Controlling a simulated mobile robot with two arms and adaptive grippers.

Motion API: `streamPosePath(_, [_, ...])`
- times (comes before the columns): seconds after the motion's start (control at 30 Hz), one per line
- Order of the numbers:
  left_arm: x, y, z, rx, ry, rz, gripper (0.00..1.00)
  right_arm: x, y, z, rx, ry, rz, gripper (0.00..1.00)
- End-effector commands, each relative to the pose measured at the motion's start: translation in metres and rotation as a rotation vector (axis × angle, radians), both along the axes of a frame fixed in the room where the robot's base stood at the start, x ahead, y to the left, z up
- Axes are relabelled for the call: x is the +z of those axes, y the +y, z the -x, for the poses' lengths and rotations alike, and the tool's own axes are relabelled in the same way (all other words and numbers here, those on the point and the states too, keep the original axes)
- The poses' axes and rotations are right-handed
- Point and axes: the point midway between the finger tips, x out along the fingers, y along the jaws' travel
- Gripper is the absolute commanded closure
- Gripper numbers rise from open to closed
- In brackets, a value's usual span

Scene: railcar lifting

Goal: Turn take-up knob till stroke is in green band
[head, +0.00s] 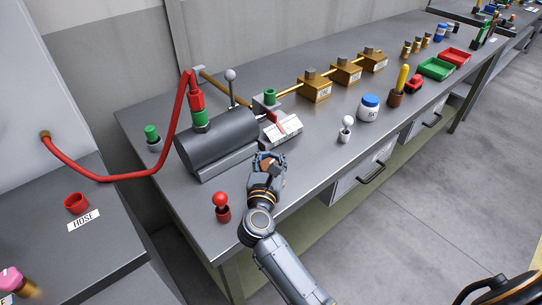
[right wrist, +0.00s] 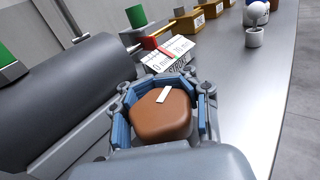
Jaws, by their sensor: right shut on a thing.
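The brown take-up knob (right wrist: 162,114), with a white mark on top, sits at the end of the dark grey cylinder (head: 218,139). My right gripper (head: 268,160) is shut around the knob; its fingers also show in the right wrist view (right wrist: 160,92). In the head view the gripper mostly covers the knob. A white stroke scale (head: 287,131) stands just beyond it, with a red pointer (right wrist: 148,43) near its left part. The scale reads 0 mm to 30 mm in the right wrist view. My left gripper is not in view.
A red hose (head: 122,178) runs to a fitting on the cylinder. A red ball-topped pin (head: 221,203) stands near the bench's front left. A white ball-topped pin (head: 346,129) and a blue-lidded jar (head: 368,108) stand to the right. Brass blocks (head: 315,88) stand behind.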

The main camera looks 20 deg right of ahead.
Motion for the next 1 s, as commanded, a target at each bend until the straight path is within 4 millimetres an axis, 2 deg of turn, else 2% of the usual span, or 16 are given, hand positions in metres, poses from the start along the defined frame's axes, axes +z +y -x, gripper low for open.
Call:
streamPosePath(0.2, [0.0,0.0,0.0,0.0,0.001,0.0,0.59,-0.003,0.0,0.001,-0.001,0.007,-0.002,1.0])
streamPosePath(0.23, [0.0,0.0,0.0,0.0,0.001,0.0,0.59,-0.003,0.0,0.001,-0.001,0.007,-0.002,0.66])
streamPosePath(0.33, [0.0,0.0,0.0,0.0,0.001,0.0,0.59,-0.003,0.0,0.001,0.0,0.006,-0.002,0.46])
streamPosePath(0.77, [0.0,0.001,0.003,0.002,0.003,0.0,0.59,-0.001,0.001,0.002,0.001,0.002,-0.001,0.45])
streamPosePath(0.87, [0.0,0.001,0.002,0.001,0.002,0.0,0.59,-0.002,0.007,0.011,0.002,0.004,-0.002,0.45])
streamPosePath(1.0, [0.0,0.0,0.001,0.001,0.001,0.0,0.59,-0.002,0.018,0.032,0.001,0.005,-0.004,0.45])
